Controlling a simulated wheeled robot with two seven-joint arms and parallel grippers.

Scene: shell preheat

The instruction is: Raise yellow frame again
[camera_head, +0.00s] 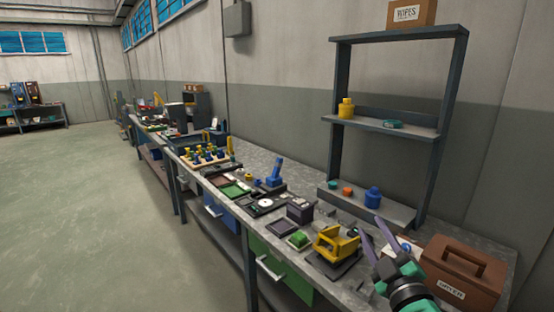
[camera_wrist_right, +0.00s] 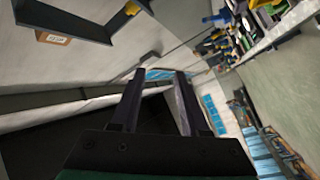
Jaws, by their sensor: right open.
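The yellow frame (camera_head: 336,241) stands on a dark base plate (camera_head: 331,263) near the front end of the workbench. My right gripper (camera_head: 370,228) is just to the right of the yellow frame in the head view, apart from it as far as I can tell. Its two long fingers are spread and empty, and they also show in the right wrist view (camera_wrist_right: 157,88). The wrist view looks past the fingers along the wall and does not show the yellow frame. My left gripper is not in view.
A brown toolbox (camera_head: 462,272) stands right of my right gripper. A dark shelf (camera_head: 385,123) behind holds a yellow bottle (camera_head: 346,109) and a blue bottle (camera_head: 372,198). The bench continues, crowded, into the distance.

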